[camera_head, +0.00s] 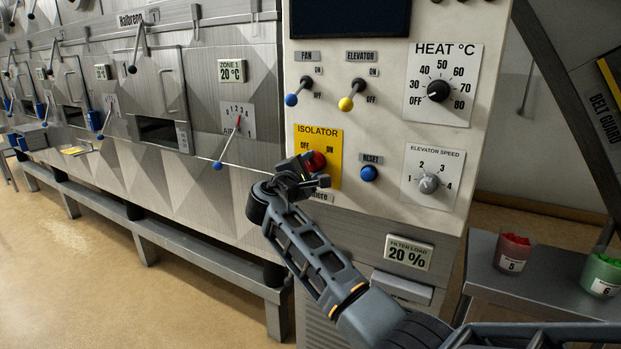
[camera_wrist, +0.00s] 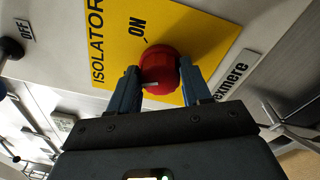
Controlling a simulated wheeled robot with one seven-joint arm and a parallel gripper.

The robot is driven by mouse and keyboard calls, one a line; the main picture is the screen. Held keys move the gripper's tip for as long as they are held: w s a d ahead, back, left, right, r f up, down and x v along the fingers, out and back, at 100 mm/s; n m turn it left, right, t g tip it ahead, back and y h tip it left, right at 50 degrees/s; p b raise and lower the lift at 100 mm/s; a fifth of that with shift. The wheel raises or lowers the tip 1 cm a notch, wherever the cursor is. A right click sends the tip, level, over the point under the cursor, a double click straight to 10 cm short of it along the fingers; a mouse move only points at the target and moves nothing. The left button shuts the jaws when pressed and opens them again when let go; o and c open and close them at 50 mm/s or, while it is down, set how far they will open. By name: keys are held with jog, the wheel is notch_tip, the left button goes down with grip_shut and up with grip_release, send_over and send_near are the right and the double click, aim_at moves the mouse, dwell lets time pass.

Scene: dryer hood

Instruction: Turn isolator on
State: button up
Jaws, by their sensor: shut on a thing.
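The isolator is a red rotary knob (camera_head: 316,162) on a yellow plate (camera_head: 322,141) marked ISOLATOR, OFF and ON, on the front of the control panel. My gripper (camera_head: 304,172) is at the knob and covers its left part in the head view. In the wrist view the red knob (camera_wrist: 160,70) sits between the two blue-grey fingers of my gripper (camera_wrist: 162,86), one on each side. The fingers are shut on it. A small white mark shows on the knob's near edge. The ON label (camera_wrist: 137,33) is visible on the yellow plate (camera_wrist: 190,35); the OFF label is out of the wrist view.
A blue RESET button (camera_head: 369,173) is right of the isolator. FAN (camera_head: 298,92) and ELEVATOR (camera_head: 351,95) levers are above. The heat dial (camera_head: 438,91) and elevator speed dial (camera_head: 428,184) are further right. A lever with a blue tip (camera_head: 226,148) is on the left.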

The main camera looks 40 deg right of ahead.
jog(key=m+b, duration=0.2)
jog(key=b, duration=0.1)
jog(key=f+m+b, duration=0.1)
jog(key=m+b, duration=0.1)
jog(key=b, duration=0.1)
jog(key=shift+f+m+h, duration=0.1)
jog(key=shift+m+h, duration=0.2)
jog(key=shift+m, duration=0.1)
jog(key=m+b, duration=0.4)
jog(key=b, duration=0.1)
jog(key=m+b, duration=0.4)
jog(key=b, duration=0.1)
jog(key=shift+w+a+g, duration=0.1)
jog(key=shift+g, duration=0.2)
jog(key=shift+m+b, duration=1)
jog(key=o, duration=1.1)
jog(key=shift+r, duration=0.25)
jog(key=shift+c, duration=0.2)
jog(key=v, duration=0.7)
jog(key=shift+a+p, duration=0.35)
jog(key=shift+a, duration=0.05)
